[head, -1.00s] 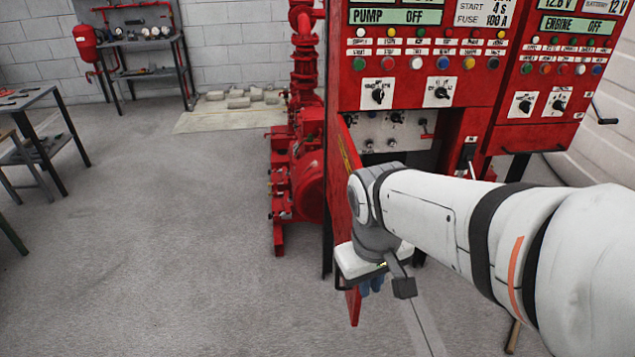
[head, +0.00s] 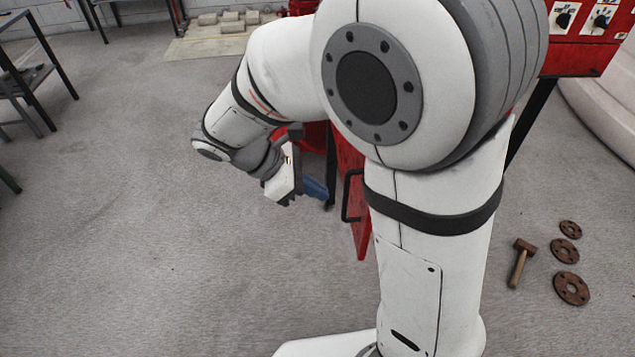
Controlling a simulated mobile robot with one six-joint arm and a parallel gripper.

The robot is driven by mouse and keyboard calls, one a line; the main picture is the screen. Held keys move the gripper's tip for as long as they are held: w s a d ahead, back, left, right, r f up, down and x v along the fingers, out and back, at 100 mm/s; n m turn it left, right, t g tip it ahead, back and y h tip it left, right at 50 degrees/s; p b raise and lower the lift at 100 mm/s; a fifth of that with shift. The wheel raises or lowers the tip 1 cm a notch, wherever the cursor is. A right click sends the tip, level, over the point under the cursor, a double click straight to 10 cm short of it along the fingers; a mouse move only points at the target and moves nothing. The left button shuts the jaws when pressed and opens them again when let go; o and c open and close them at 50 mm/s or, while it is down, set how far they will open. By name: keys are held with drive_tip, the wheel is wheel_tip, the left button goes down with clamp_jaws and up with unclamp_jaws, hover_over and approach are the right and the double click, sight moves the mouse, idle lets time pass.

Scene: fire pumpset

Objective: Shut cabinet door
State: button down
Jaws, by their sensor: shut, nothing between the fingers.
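The red cabinet door (head: 361,238) stands open, jutting out from the cabinet toward me, with a black bar handle (head: 345,200) on its left face. My arm hides much of the door, its hinge side and the cabinet opening. My gripper (head: 318,189) is on the left side of the door, with its blue fingers pointing right toward the door and handle. The fingers are shut and look empty. I cannot tell whether the fingertips touch anything. A bit of the red cabinet (head: 580,55) shows at the upper right.
A hammer (head: 521,262) and rusty flanges (head: 571,288) lie on the floor at the right. A black-legged table (head: 35,75) stands at the upper left. Stone blocks (head: 230,18) lie at the back. The floor left of the door is clear.

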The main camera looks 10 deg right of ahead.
drive_tip(key=d+f+b, duration=0.1)
drive_tip(key=d+f, duration=0.2)
drive_tip(key=d, duration=0.4)
drive_tip(key=shift+s+d+f+b, duration=0.25)
drive_tip(key=shift+f+b, duration=0.05)
